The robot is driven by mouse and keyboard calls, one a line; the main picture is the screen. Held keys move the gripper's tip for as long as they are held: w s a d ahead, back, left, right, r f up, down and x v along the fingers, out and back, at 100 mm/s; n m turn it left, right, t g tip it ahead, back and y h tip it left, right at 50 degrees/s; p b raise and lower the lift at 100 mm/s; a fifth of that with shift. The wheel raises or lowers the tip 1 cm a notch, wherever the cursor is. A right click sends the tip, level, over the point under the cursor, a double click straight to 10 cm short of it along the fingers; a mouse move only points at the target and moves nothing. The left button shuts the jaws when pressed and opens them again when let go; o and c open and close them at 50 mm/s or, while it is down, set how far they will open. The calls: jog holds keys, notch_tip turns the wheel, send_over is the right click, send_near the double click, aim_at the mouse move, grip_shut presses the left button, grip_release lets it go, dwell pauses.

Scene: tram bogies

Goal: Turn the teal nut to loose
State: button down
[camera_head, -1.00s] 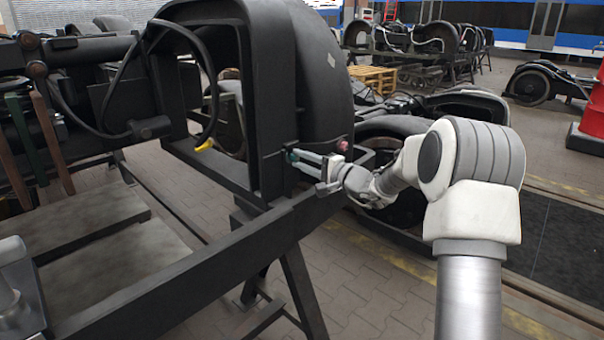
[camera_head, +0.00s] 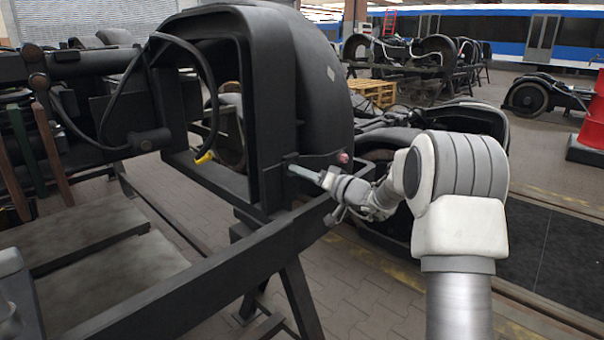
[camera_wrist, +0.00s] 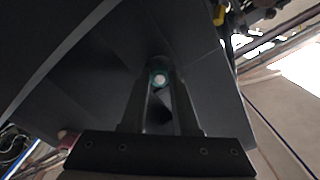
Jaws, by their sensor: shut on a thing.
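The teal nut (camera_wrist: 159,76) shows in the wrist view between the tips of my gripper's two fingers, with a pale round stud end in its middle. It sits on the dark face of the black bogie frame (camera_head: 272,120). In the head view my gripper (camera_head: 300,170) reaches from the right to the lower corner of the arched black part. Its fingers are shut on the nut. In the head view the nut is mostly hidden by the fingers, with only a little teal showing there.
A reddish knob (camera_head: 343,158) on a thin cable is close to the right of my gripper, and it also shows in the wrist view (camera_wrist: 66,138). A yellow-tipped cable (camera_head: 204,158) hangs in the arch opening. A black beam (camera_head: 190,275) runs below my gripper.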

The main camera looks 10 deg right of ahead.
jog(key=shift+n, duration=2.3)
jog(key=c, duration=0.7)
grip_release()
jog(key=shift+o, duration=0.2)
jog(key=p+v, duration=0.2)
jog(key=v, duration=1.5)
jog(key=shift+s+d, duration=0.15)
